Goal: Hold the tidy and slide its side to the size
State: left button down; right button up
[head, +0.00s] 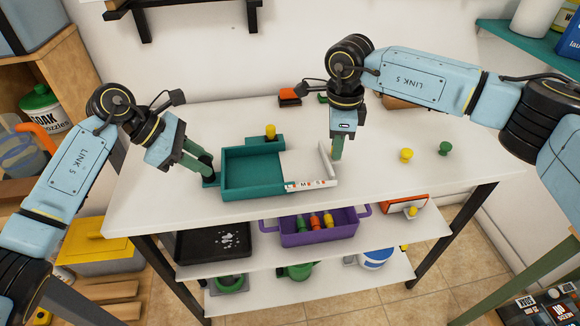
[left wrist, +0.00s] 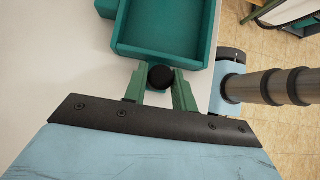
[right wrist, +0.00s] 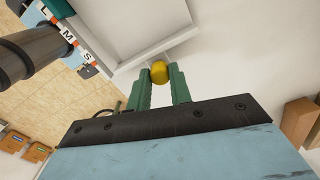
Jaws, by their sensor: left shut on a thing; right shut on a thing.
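The tidy is a teal open tray (head: 255,190) on the white table, with a white sliding side (head: 325,158) reaching out to its right. My left gripper (head: 208,178) is shut on a black knob (left wrist: 161,77) at the tray's left end. My right gripper (head: 337,153) is shut on a yellow knob (right wrist: 159,71) on the white side. The fingers partly cover both knobs. The exact setting against the letters is too small to tell.
A yellow knob (head: 270,131) stands on a teal block behind the tray. A loose-looking yellow knob (head: 406,155) and a green knob (head: 445,148) are on the table to the right. A purple bin (head: 318,235) is on the shelf below. The table front-left is clear.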

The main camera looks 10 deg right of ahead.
jog(key=shift+d, duration=0.15)
jog(key=o, duration=1)
notch_tip(320, 180, up, 12)
